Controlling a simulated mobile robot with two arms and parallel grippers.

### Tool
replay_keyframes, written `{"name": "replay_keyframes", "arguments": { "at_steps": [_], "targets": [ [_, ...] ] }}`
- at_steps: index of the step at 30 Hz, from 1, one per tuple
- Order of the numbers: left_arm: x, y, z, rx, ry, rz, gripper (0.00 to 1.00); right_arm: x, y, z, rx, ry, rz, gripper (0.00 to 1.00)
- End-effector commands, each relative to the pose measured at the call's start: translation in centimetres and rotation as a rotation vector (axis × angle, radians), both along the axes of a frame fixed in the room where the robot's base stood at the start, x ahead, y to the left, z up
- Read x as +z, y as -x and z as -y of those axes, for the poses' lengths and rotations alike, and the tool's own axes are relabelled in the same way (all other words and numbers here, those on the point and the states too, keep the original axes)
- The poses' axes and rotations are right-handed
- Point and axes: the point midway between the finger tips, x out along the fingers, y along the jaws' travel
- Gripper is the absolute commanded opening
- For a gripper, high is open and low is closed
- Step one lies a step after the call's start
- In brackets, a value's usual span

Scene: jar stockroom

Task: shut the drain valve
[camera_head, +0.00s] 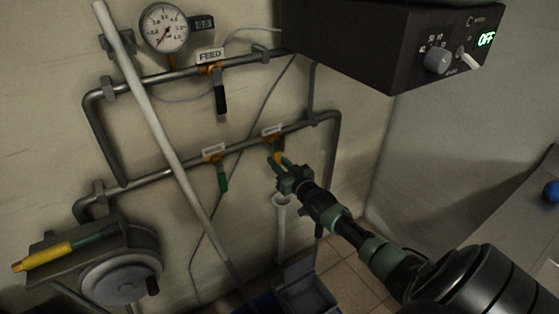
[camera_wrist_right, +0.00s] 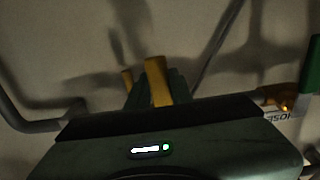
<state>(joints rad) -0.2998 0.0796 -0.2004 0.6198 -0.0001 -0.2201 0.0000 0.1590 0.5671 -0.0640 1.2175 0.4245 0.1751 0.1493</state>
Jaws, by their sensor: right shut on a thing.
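The lower pipe (camera_head: 150,181) on the wall carries two valves. The right one has a small label (camera_head: 272,131), too small to read, and a yellow lever (camera_head: 279,157) that hangs down. My right gripper (camera_head: 279,163) is shut on this yellow lever. In the right wrist view, the yellow lever (camera_wrist_right: 157,80) stands between the dark fingers. The left valve has a green lever (camera_head: 223,183) pointing down; its label (camera_wrist_right: 281,114) shows upside down and partly hidden in the wrist view, seeming to read HOSE. My left gripper is not in view.
A FEED valve with a black lever (camera_head: 220,100) and a gauge (camera_head: 164,28) are above. A pale pole (camera_head: 150,110) crosses in front of the pipes. A dark control box (camera_head: 350,45) showing OFF overhangs at upper right. A funnel-topped pipe (camera_head: 281,225) stands below the gripper.

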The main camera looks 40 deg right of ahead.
Motion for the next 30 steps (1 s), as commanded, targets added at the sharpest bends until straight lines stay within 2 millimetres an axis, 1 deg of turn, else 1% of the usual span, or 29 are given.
{"name": "replay_keyframes", "arguments": {
  "at_steps": [15, 16, 18, 26, 30],
  "targets": [
    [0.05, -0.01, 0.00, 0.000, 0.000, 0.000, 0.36, -0.10, 0.01, -0.22, 0.001, -0.025, 0.001, 0.00],
    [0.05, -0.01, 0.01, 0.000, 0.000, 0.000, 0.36, -0.10, 0.01, -0.22, 0.001, -0.025, 0.001, 0.27],
    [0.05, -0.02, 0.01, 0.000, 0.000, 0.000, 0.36, -0.10, 0.01, -0.22, 0.001, -0.024, 0.001, 0.44],
    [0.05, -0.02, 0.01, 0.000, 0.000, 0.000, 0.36, -0.03, -0.01, -0.15, 0.000, -0.020, 0.001, 0.44],
    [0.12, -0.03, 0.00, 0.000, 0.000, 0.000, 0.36, -0.15, 0.60, -0.25, 0.001, -0.020, -0.001, 0.44]
  ]
}}
